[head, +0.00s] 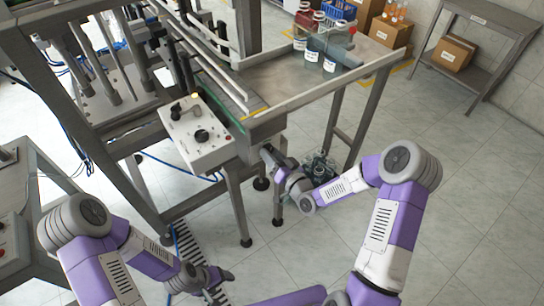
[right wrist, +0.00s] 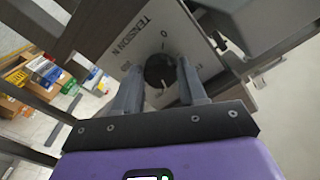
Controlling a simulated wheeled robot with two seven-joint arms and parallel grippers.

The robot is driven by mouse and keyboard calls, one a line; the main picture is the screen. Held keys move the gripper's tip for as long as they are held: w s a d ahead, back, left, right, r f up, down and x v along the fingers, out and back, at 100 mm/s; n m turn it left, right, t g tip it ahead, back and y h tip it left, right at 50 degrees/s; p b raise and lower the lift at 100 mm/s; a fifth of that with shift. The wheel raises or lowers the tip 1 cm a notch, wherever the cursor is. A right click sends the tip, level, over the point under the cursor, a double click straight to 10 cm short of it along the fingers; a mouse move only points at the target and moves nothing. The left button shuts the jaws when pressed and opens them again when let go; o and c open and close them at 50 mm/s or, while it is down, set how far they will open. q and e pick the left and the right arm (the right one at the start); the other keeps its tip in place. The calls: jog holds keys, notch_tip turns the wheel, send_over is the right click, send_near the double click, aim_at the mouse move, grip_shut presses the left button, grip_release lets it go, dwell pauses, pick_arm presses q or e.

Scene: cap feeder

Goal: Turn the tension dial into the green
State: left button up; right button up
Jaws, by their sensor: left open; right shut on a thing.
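The tension dial (right wrist: 159,71) is a round black knob on a pale plate marked "TENSION N" (right wrist: 132,35) in the right wrist view. A small white mark shows on its lower edge. My right gripper (right wrist: 155,77) has its two fingers on either side of the knob, shut on it. No green band is visible on the plate; part of it is hidden by the fingers. In the head view my right gripper (head: 268,152) is beside the machine, under the table end, and the dial cannot be made out. My left gripper (head: 218,279) is open and empty, low at the lower left.
A control box (head: 205,133) with a black knob and lamp stands on the machine's front. Table legs stand close to my right arm. Open floor lies at right.

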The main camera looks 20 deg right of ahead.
dwell(0.3)
jog(key=o, duration=1.1)
jog(key=shift+c, duration=0.2)
jog(key=v, duration=0.7)
jog(key=shift+s+d+p, duration=0.15)
jog(key=shift+s+p, duration=0.15)
jog(key=shift+p, duration=0.1)
jog(key=s+a+f+g+h, duration=0.1)
jog(key=s+a+f+g, duration=0.3)
jog(key=f, duration=0.4)
jog(key=s+a+f+g, duration=0.3)
jog(key=s+f+g, duration=0.15)
jog(key=f, duration=0.35)
jog(key=s+f+g, duration=0.3)
jog(key=s+g, duration=0.1)
jog(key=s, duration=0.2)
jog(key=s+a+f+g+h, duration=0.1)
jog(key=s+f+g, duration=0.2)
jog(key=s, duration=0.3)
jog(key=shift+s+a+g+p, duration=0.3)
jog(key=shift+g, duration=0.25)
